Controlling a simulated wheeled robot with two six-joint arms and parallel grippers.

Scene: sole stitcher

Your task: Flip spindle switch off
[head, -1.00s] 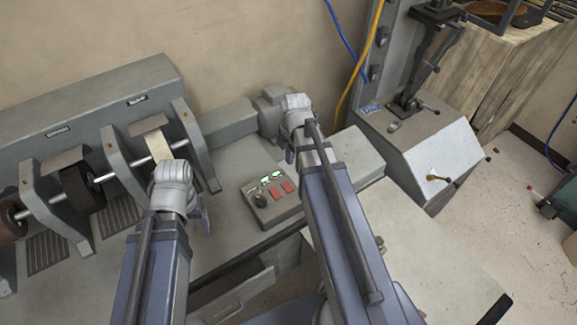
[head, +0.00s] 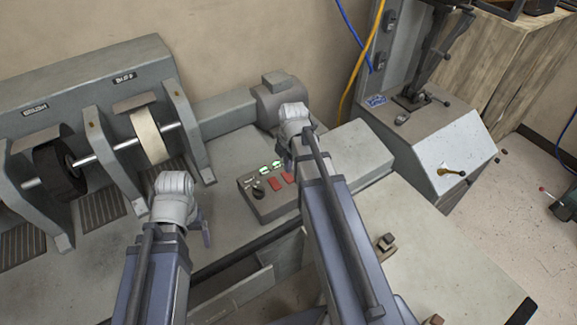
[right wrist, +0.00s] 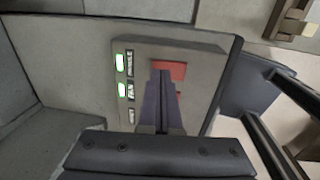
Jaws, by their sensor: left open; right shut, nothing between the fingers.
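The grey control box (head: 262,205) sits on the machine bench, with two red switches (head: 281,181), a black knob and green lights (head: 270,167). In the right wrist view, green lights glow beside the labels SPINDLE (right wrist: 130,63) and FAN (right wrist: 130,90). One red switch (right wrist: 174,70) shows just past my right gripper (right wrist: 163,76); the other is mostly hidden behind it. My right gripper is shut, empty, and over the switch area; contact cannot be told. My left gripper (head: 206,234) is open and empty, left of the box.
A shaft with a white wheel (head: 149,136) and a black wheel (head: 60,172) runs along the left, between grey brackets. A motor housing (head: 276,100) stands behind the box. A grey machine (head: 440,150) stands at right. An open drawer (head: 240,295) is below.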

